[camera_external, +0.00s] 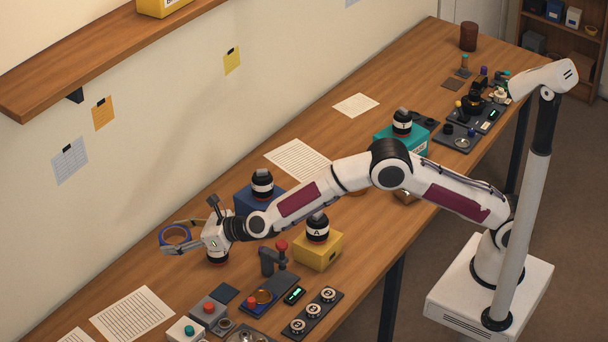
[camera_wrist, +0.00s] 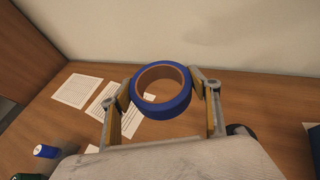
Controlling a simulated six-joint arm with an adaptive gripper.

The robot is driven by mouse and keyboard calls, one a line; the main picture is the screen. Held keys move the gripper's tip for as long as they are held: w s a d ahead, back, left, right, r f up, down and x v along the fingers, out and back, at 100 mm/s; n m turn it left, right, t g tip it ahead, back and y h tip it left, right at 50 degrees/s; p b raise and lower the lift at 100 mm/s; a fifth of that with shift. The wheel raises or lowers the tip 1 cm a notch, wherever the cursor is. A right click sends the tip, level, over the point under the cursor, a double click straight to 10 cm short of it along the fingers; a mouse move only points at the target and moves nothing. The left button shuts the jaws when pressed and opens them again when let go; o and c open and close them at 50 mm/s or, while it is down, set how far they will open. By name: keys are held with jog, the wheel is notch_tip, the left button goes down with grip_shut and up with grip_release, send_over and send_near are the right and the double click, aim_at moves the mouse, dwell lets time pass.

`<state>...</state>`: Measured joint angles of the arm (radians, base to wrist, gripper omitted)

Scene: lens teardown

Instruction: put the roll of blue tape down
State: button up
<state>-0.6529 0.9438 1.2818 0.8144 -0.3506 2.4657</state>
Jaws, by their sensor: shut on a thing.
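The roll of blue tape (camera_wrist: 163,108) is a blue ring with a brown cardboard core. In the wrist view my gripper (camera_wrist: 161,90) is shut on it, one finger on each side of the ring. In the external view the roll (camera_external: 175,236) shows at the left, at the end of my gripper (camera_external: 180,240), near the wall side of the wooden table (camera_external: 225,265). The roll appears to be held above the table; its exact height is hard to tell.
Printed sheets (camera_external: 132,313) lie on the table at the front left. A blue box (camera_external: 246,200) and a yellow box (camera_external: 318,252), each with a black-and-white lens part on top, stand to the right of my gripper. Buttons and small devices (camera_external: 208,311) crowd the near edge.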

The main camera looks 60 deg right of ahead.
jog(key=w+d+r+m+h, duration=0.1)
jog(key=w+d+m+h, duration=0.3)
jog(key=d, duration=1.1)
jog(key=w+d+r+m+h, duration=0.1)
jog(key=w+d+m+h, duration=0.35)
jog(key=d, duration=1.05)
jog(key=w+d+m+h, duration=0.15)
jog(key=w+d, duration=0.45)
jog(key=d, duration=0.8)
jog(key=s+d+f+m+g+h, duration=0.1)
jog(key=s+d+m+g+h, duration=0.2)
jog(key=d, duration=1.1)
jog(key=s+d+m+g+h, duration=0.2)
jog(key=s+d, duration=0.3)
jog(key=d, duration=0.8)
jog(key=s+d+f+m+g+h, duration=0.1)
jog(key=s+d+m+g+h, duration=0.2)
jog(key=d, duration=1.1)
jog(key=shift+t+y, duration=0.3)
jog(key=f, duration=0.2)
jog(key=s+f, duration=0.1)
jog(key=f, duration=0.2)
jog(key=shift+f, duration=3.2)
